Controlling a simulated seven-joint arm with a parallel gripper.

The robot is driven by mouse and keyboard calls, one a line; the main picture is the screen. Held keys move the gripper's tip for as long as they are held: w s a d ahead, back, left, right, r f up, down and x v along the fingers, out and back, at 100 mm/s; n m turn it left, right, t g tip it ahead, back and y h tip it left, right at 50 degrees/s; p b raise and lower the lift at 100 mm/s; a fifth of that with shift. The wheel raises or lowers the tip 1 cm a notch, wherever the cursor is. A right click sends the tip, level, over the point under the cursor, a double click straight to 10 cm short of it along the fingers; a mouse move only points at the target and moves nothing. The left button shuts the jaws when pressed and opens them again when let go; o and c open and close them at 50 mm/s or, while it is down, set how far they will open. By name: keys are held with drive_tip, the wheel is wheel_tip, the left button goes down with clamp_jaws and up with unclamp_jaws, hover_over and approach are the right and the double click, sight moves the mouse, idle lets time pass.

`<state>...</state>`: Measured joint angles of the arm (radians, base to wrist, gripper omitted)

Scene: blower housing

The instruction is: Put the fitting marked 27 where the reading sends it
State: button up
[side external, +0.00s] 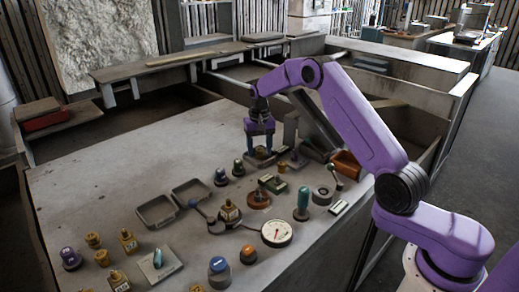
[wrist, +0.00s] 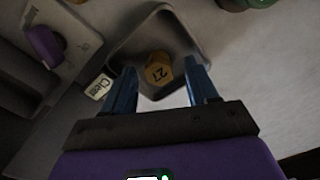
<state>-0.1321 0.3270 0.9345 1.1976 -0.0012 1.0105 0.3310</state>
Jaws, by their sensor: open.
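The fitting marked 27 (wrist: 158,69) is a small ochre piece with dark digits. It sits in a square grey tray (wrist: 128,47), between and beyond my fingertips in the wrist view. My gripper (wrist: 160,78) is open, with a blue finger on each side of the fitting and a visible gap. In the side view my gripper (side external: 260,143) points down over that tray, and the fitting is largely hidden there. A round white dial gauge (side external: 277,233) lies on the table; its needle is too small to read surely.
A label that seems to read "Clean" (wrist: 98,86) is beside the tray. Two empty grey trays (side external: 157,211) (side external: 191,192) stand mid-table. Several ochre fittings (side external: 128,241) stand at the front left.

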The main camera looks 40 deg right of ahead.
sight(259, 148)
wheel_tip(259, 148, up, 12)
drive_tip(key=shift+f, duration=0.2)
drive_tip(key=s+a+r+n, duration=0.2)
drive_tip(key=s+a+n, duration=0.2)
drive_tip(key=s+a, duration=0.45)
drive_tip(key=s+a+r+n, duration=0.2)
drive_tip(key=s+a+n, duration=0.3)
drive_tip(key=s+a, duration=0.35)
drive_tip(key=s+d+f+n, duration=0.2)
drive_tip(key=s+n, duration=0.2)
drive_tip(key=s, duration=1)
drive_tip(key=s+d+f+n, duration=0.1)
drive_tip(key=s+n, duration=0.4)
drive_tip(key=s, duration=0.9)
drive_tip(key=shift+d+f+n, duration=0.3)
drive_tip(key=shift+d+f, duration=0.1)
drive_tip(key=shift+d, duration=0.05)
